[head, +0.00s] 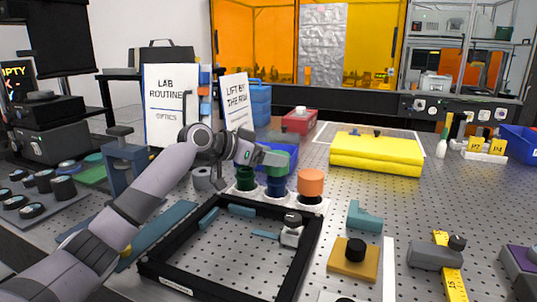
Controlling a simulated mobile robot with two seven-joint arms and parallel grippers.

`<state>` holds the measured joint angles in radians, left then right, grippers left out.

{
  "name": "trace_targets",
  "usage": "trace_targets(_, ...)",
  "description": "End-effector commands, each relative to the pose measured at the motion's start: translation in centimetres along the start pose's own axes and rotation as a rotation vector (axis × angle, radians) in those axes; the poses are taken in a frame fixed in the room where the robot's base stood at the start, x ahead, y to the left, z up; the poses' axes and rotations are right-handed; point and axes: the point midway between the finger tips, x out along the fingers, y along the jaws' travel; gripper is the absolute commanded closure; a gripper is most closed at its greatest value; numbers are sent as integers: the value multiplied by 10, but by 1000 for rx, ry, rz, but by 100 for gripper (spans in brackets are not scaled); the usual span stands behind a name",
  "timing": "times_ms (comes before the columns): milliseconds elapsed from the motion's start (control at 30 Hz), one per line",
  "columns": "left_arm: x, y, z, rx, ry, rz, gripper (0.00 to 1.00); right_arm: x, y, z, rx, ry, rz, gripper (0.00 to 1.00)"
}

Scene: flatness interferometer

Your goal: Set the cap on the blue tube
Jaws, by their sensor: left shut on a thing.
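The blue tube (276,187) stands in a white rack between a dark green tube (245,180) and an orange-capped tube (310,184). My left gripper (274,160) is directly above the blue tube, shut on the cap. The cap is mostly hidden by the fingers, and I cannot tell whether it touches the tube's rim. My right gripper is out of view.
A black frame (153,268) lies on the perforated table in front of the rack. A blue bin (290,152) stands close behind the tubes. A folded yellow cloth (376,152) lies behind right. A yellow block with a black knob (352,265) sits front right.

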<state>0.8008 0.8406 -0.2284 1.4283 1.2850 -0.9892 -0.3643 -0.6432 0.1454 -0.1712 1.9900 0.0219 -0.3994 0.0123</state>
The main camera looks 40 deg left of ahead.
Motion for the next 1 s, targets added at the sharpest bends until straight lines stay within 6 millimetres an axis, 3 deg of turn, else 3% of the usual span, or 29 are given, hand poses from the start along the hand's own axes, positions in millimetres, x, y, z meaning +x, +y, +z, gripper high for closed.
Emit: trace_targets(1000, 11, 1, 26, -2, -3, 3, 60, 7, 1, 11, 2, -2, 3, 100)
